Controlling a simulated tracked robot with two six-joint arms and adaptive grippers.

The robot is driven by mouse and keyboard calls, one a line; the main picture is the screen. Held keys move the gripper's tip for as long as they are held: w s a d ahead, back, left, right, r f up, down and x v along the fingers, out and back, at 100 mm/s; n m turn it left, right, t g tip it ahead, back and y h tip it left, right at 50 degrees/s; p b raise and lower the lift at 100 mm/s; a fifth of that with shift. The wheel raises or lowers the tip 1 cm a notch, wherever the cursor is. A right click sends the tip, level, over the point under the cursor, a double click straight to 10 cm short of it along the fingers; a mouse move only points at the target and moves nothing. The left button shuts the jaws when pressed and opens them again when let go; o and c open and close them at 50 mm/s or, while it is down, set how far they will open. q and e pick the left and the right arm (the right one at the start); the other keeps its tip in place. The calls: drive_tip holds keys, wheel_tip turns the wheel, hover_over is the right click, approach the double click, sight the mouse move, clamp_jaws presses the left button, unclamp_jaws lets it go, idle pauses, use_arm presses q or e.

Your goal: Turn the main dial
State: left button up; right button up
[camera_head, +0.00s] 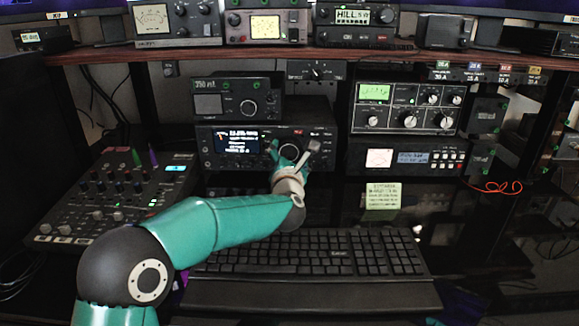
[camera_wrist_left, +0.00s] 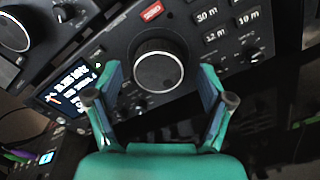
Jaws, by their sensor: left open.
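My left gripper (camera_wrist_left: 161,80) is open, with one finger on each side of the dial. In the wrist view, gaps show between the fingers and the dial; I cannot tell whether the tips reach its depth. In the head view my left gripper (camera_head: 289,153) partly covers the dial. My right gripper is not in view.
A keyboard (camera_head: 310,255) lies below my left arm. A mixer (camera_head: 110,195) stands at the left. Another unit (camera_head: 237,100) sits on the radio, and more units (camera_head: 408,108) stand at the right. The wooden shelf edge (camera_head: 250,54) runs above. Small knobs and buttons (camera_wrist_left: 207,15) surround the dial.

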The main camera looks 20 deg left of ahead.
use_arm(q)
drive_tip(key=v, duration=1.1)
drive_tip(key=shift+s+d, duration=0.15)
drive_tip(key=shift+s, duration=0.1)
idle(2.8)
